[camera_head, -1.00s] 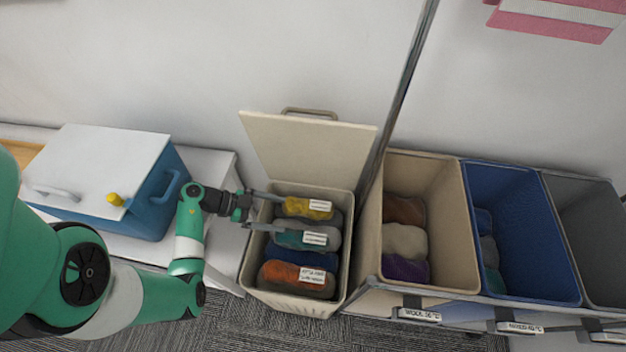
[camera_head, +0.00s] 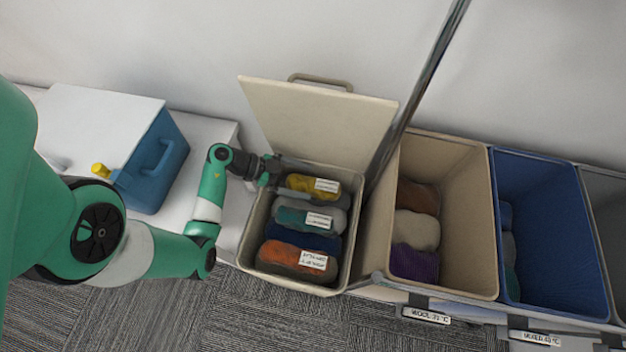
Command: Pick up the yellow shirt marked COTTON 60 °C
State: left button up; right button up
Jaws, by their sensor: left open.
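The yellow shirt (camera_head: 300,182) lies at the back of the open beige hamper (camera_head: 246,262), folded, with a white label too small to read. My left gripper (camera_head: 314,182) comes in from the left over the hamper's rim, open. One finger lies along the shirt's back side and the other along its front side, near the teal-and-grey shirt. I cannot tell whether the fingers touch the yellow shirt or how deep they are. My right gripper is not in view.
In the hamper, a teal-and-grey shirt (camera_head: 290,217), a dark blue one (camera_head: 300,238) and an orange one (camera_head: 285,256) lie in front. The raised lid (camera_head: 320,125) stands behind. A metal pole (camera_head: 425,85) and sorting bins (camera_head: 440,170) are to the right; a blue box (camera_head: 155,185) is left.

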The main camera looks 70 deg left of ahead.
pick_arm(q)
jog(key=shift+x, duration=1.15)
jog(key=shift+a, duration=0.1)
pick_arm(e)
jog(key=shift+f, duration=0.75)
pick_arm(q)
jog(key=c, duration=1.3)
jog(key=shift+o, duration=0.2)
jog(key=shift+r, duration=0.15)
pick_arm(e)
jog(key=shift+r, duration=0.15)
